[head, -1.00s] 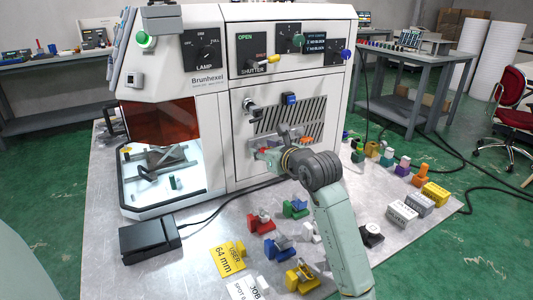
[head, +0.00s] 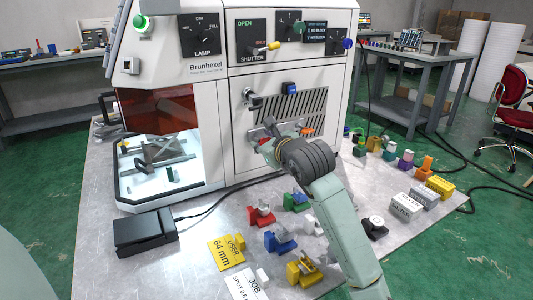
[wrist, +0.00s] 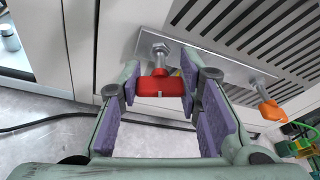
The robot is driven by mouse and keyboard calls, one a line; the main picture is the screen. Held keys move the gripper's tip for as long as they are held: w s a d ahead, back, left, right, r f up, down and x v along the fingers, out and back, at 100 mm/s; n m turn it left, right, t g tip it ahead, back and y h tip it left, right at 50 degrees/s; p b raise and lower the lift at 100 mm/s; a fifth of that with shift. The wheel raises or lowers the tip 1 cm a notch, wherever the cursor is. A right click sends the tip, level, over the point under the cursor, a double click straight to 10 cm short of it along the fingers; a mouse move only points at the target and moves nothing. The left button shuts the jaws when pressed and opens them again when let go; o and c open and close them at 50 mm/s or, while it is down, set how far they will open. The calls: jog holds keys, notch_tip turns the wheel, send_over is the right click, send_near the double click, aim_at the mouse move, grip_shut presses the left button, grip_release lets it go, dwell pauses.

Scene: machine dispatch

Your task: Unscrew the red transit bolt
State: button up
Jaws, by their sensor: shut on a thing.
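The red transit bolt (wrist: 160,87) has a red crossbar handle on a metal shaft with a hex nut, set in a metal plate (wrist: 208,62) on the machine's front panel. In the wrist view my gripper (wrist: 160,80) has a finger at each end of the red handle and is shut on it. The shaft still runs up to the plate. In the head view my gripper (head: 267,139) is at the plate below the vent slots, and only a little red shows there. An orange-handled bolt (wrist: 270,108) sits to the right on the same plate; it also shows in the head view (head: 307,131).
The white machine (head: 210,95) stands close in front. A black key-like fitting (head: 249,96) and a blue latch (head: 290,88) sit above the plate. Coloured clamps, a yellow card (head: 227,252) and a black box (head: 145,235) lie on the metal table (head: 200,215).

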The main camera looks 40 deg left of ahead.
jog(key=shift+n, duration=0.4)
jog(key=shift+b, duration=0.3)
jog(key=shift+f+t+b, duration=0.15)
jog(key=shift+t+b, duration=0.25)
jog(key=shift+b, duration=0.05)
jog(key=shift+f+n+b, duration=0.1)
jog(key=shift+n+b, duration=0.8)
jog(key=shift+b, duration=0.25)
jog(key=shift+n+t+b, duration=0.5)
jog(key=shift+b, duration=0.25)
jog(key=shift+r, duration=0.25)
